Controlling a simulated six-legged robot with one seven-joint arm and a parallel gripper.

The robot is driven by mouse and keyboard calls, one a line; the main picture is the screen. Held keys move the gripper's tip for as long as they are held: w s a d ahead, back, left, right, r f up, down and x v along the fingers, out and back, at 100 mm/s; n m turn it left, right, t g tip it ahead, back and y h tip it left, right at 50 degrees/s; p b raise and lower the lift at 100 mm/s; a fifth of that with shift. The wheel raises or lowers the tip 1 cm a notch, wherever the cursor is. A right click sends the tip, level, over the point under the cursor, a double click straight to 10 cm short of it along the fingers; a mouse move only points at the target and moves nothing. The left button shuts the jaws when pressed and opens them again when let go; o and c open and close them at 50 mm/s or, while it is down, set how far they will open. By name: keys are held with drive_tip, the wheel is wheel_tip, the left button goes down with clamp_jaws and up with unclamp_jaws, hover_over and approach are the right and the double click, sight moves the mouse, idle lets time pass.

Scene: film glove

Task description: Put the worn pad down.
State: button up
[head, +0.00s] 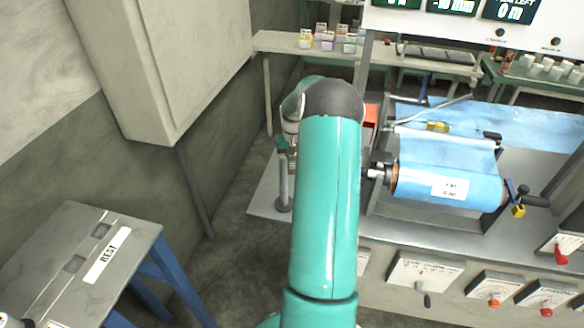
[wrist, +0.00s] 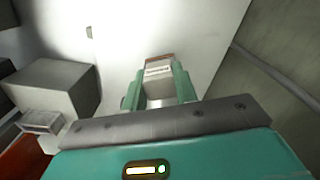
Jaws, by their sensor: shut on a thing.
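My gripper (wrist: 160,80) shows in the wrist view, with its two green fingers shut on a small pale block, the worn pad (wrist: 158,68). The pad has a brownish far edge and a small printed label too blurred to read. It sits between the fingertips with a pale surface behind it; I cannot tell whether it touches that surface. In the head view my own arm hides the gripper and the pad. A grey stand (head: 133,236) with a white "REST" label (head: 108,254) is at the lower left, with dark slots in its top.
A machine with a blue film roll (head: 450,187) stands at the right, with levers and knobs along its front. A large pale cabinet (head: 165,60) hangs on the left wall. Several small boxes (head: 327,40) line a back shelf. Bare floor (head: 225,260) lies between stand and machine.

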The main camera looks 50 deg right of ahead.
sight(293, 167)
drive_tip(key=shift+f, duration=1.4)
drive_tip(key=shift+f, duration=0.1)
drive_tip(key=o, duration=1)
wheel_tip(293, 167, up, 12)
drive_tip(key=shift+r, duration=0.15)
